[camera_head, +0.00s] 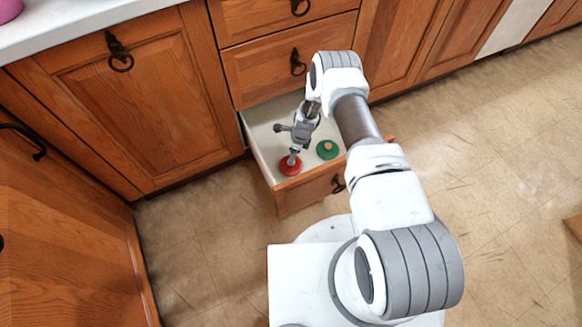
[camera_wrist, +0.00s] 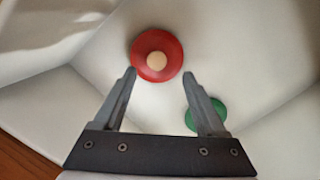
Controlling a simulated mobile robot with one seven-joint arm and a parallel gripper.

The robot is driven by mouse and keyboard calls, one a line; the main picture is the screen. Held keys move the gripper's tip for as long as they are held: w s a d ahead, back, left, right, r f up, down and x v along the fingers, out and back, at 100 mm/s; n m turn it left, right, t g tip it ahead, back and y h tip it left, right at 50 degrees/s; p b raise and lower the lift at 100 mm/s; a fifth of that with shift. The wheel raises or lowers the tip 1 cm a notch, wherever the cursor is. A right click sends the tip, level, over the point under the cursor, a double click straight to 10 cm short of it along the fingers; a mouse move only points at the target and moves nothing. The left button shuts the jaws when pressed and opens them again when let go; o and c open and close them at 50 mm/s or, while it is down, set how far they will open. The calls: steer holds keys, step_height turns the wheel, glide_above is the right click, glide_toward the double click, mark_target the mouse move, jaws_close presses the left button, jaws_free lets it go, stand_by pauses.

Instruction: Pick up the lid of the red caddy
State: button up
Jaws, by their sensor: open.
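A round red lid (camera_head: 290,166) with a pale knob lies in the open drawer (camera_head: 262,150), near its front left corner. In the wrist view the red lid (camera_wrist: 145,66) and its light knob (camera_wrist: 157,61) show just past my fingertips, between their lines. My gripper (camera_head: 293,156) is over the red lid, its fingers apart and nothing held. In the wrist view my gripper (camera_wrist: 160,76) is open. I cannot tell whether a fingertip touches the lid. No caddy body shows beneath the lid.
A green lid (camera_head: 327,149) with a tan knob lies to the right in the same drawer; it also shows behind my right finger in the wrist view (camera_wrist: 212,115). Drawer walls surround both lids. Wooden cabinets (camera_head: 130,100) stand behind and left.

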steer(key=f+b, duration=0.1)
steer(key=f, duration=0.3)
steer(key=a+f+b, duration=0.1)
steer(key=f, duration=0.1)
steer(key=shift+b, duration=0.3)
steer(key=shift+r, duration=0.15)
jaws_close()
